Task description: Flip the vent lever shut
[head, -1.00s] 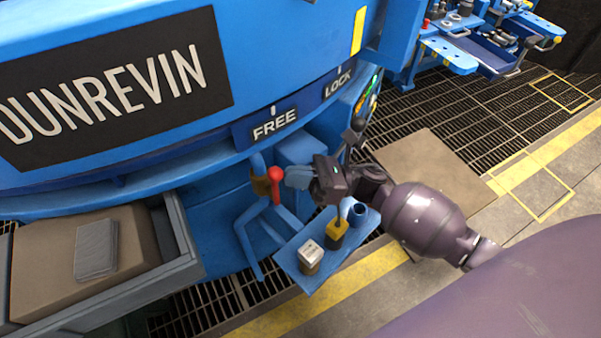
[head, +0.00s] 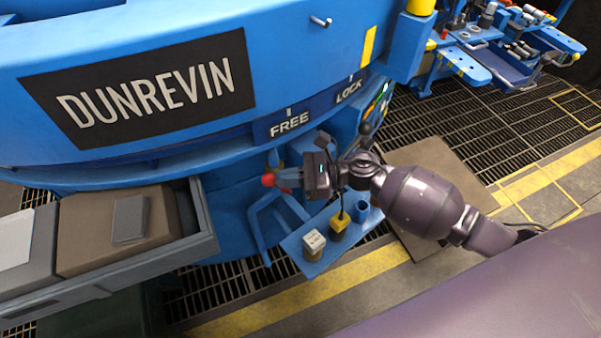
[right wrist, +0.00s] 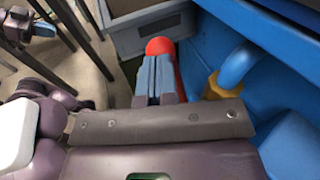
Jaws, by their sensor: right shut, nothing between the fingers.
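The vent lever has a red knob (head: 269,180), low on the blue furnace body beneath the FREE label; I take this to be the vent lever. My right gripper (head: 285,178) is shut and empty, its fingertips right beside the knob on its right side. In the right wrist view, the red knob (right wrist: 160,46) shows just past the closed blue-grey fingers (right wrist: 154,76), and part of the red shaft shows to their right. Fingers and lever look very close or touching; I cannot tell which. The lever's base is hidden.
A blue shelf (head: 296,245) below holds a pale-topped block (head: 314,243), a yellow container (head: 340,222) and a blue cup (head: 361,210). A grey open drawer (head: 190,246) stands out at left. A blue tool bench (head: 505,65) is at the back right.

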